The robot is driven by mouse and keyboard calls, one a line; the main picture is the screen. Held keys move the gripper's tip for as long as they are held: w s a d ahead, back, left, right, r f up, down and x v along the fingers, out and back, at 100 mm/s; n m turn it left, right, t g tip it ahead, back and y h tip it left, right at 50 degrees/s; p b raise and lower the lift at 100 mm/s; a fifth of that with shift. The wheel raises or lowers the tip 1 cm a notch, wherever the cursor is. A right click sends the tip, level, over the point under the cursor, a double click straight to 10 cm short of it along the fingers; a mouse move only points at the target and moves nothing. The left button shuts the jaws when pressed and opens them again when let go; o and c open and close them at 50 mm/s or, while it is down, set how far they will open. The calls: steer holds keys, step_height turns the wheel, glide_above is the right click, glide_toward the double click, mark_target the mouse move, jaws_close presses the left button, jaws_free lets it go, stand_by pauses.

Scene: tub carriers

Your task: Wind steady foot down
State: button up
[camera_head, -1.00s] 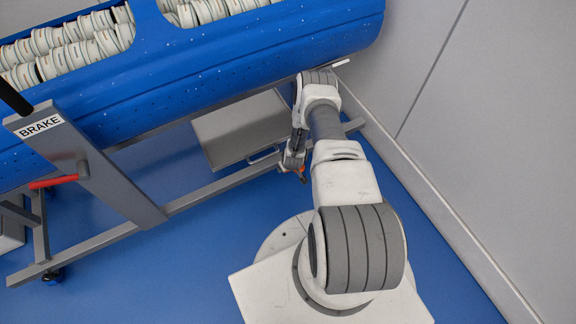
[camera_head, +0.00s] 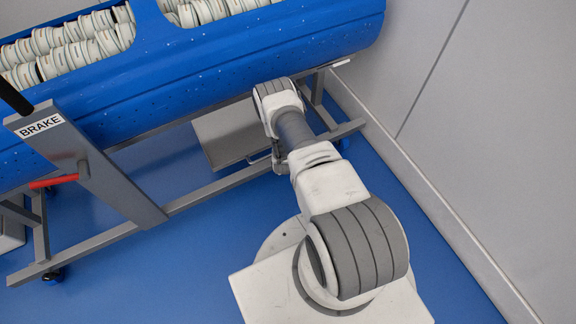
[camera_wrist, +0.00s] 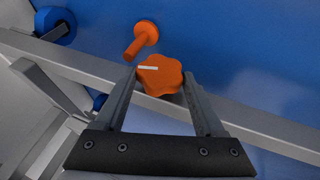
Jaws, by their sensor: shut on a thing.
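An orange lobed knob (camera_wrist: 161,75) with a white mark sits between the fingers of my gripper (camera_wrist: 163,84) in the wrist view, and the gripper is shut on it. An orange foot (camera_wrist: 145,33) with a round end and a short stem shows just beyond the knob, close to the blue floor. In the head view my arm reaches under the blue tub (camera_head: 210,75), and the knob and my fingers are hidden behind my arm links.
A grey frame rail (camera_wrist: 265,135) runs beside the knob. A blue caster (camera_wrist: 55,24) is at the upper left. The head view shows a BRAKE post (camera_head: 90,165), a red handle (camera_head: 55,181), a grey under-tray (camera_head: 228,135) and a wall (camera_head: 480,140) at right.

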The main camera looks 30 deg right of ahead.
steer(key=shift+a+f+n+t+h, duration=0.15)
steer(key=shift+a+n+h, duration=0.1)
steer(key=shift+h, duration=0.65)
steer(key=shift+a+f+n+t+h, duration=0.15)
steer(key=shift+n+h, duration=0.1)
steer(key=shift+h, duration=1.45)
steer(key=o, duration=1.3)
steer(key=shift+o, duration=0.2)
steer(key=shift+a+r, duration=0.1)
steer(key=shift+r, duration=0.1)
